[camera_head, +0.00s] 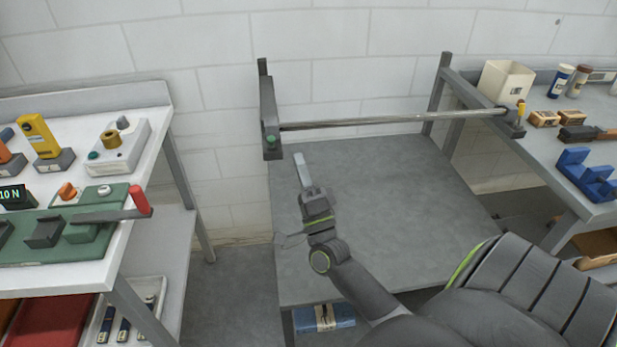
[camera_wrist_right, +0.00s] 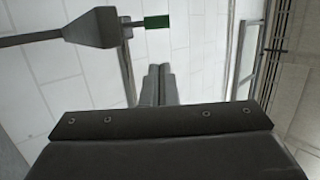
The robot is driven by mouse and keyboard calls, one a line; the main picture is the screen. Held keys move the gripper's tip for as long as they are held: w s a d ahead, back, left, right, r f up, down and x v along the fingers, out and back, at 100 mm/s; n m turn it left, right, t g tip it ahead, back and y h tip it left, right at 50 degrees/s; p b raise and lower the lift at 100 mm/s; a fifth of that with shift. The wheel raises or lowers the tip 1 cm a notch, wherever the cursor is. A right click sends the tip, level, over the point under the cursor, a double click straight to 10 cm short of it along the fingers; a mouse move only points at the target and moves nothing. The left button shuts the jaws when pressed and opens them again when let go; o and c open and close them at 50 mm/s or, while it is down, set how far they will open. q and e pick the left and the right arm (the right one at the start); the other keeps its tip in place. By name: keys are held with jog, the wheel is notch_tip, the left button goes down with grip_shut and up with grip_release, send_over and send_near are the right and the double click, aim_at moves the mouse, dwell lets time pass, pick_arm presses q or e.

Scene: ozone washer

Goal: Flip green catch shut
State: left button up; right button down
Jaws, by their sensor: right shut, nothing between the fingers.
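The green catch (camera_head: 271,139) is a small green piece on the dark bracket (camera_head: 271,120) at the left end of a metal rod (camera_head: 390,119). In the right wrist view the green catch (camera_wrist_right: 157,22) shows as a green block on a thin stem, sticking out beside a grey tapered part. My right gripper (camera_head: 299,160) is just below and right of the bracket in the head view, pointing up toward it. Its fingers (camera_wrist_right: 157,78) are together and empty, apart from the catch in the right wrist view. My left gripper is not in view.
The rod spans above a grey table (camera_head: 390,190) to a right bracket with a yellow piece (camera_head: 521,108). A white bench (camera_head: 150,120) with a green fixture and red-handled lever stands left. A right bench holds a cream bin (camera_head: 505,80) and blue block (camera_head: 585,172). The grey tabletop is clear.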

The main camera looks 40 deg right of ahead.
aim_at(271, 141)
jog(key=w, duration=0.1)
jog(key=w+a+r, duration=0.1)
jog(key=w+a, duration=0.1)
jog(key=shift+w+r+p, duration=0.15)
jog(key=shift+r+p, duration=0.1)
jog(key=shift+p, duration=0.05)
jog(key=shift+r, duration=0.1)
